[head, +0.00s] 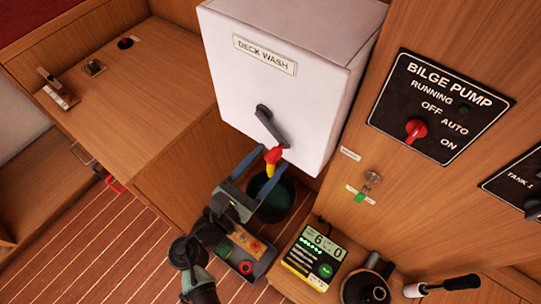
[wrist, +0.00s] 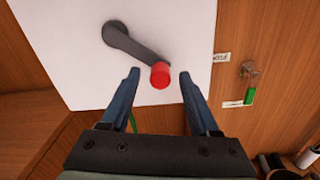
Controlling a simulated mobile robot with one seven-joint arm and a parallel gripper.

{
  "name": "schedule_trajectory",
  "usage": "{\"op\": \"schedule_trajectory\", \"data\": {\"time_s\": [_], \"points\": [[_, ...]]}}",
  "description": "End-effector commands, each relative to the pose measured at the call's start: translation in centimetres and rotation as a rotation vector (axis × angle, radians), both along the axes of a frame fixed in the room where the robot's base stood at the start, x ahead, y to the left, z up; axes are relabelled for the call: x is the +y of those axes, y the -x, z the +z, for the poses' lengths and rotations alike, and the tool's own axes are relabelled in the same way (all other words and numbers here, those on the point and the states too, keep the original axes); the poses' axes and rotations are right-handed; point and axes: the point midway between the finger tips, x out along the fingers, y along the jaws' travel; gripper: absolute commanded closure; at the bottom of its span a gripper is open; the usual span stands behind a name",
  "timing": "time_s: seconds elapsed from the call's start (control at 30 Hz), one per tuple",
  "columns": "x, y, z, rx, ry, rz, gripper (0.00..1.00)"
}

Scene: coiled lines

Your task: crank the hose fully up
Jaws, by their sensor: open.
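The white deck wash box (head: 270,85) is mounted on the wood wall. Its dark crank arm (head: 270,124) slants down to the right and ends in a red knob (head: 273,154), with a yellow part just below it in the head view. In the wrist view the crank arm (wrist: 135,42) leads to the red knob (wrist: 160,75). My gripper (wrist: 159,72) is open, with one blue finger on each side of the knob and gaps visible. In the head view my gripper (head: 267,161) reaches up from below. A bit of green line (wrist: 130,119), possibly the hose, shows under the box.
A dark green bucket (head: 276,201) stands below the box, partly behind my gripper. The bilge pump panel (head: 440,107) and a small green-tagged fitting (head: 372,180) are to the right. A counter display (head: 314,254) stands low right. A wood bench (head: 140,90) fills the left.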

Motion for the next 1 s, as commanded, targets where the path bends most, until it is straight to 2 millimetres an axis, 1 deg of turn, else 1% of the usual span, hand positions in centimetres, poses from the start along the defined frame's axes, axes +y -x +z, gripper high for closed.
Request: {"op": "schedule_trajectory", "data": {"time_s": [0.03, 0.13, 0.43, 0.47, 0.5, 0.57, 0.7, 0.8, 1.0], "points": [[-0.39, -0.41, 0.02, -0.001, -0.001, -0.003, 0.38], [-0.72, -0.9, 0.0, 0.0, -0.001, -0.002, 0.38], [-0.82, -1.07, -0.01, 0.0, -0.002, -0.001, 0.38], [-0.82, -1.08, -0.01, 0.0, -0.002, -0.001, 0.42], [-0.82, -1.06, -0.01, 0.0, -0.001, -0.001, 0.49], [-0.81, -1.07, -0.01, 0.0, -0.001, -0.001, 0.6], [-0.8, -1.05, -0.01, 0.0, -0.002, -0.001, 0.85], [-0.8, -1.05, -0.01, 0.0, -0.002, -0.001, 1.0], [-0.78, -1.05, -0.02, 0.0, -0.002, -0.001, 1.0]]}}
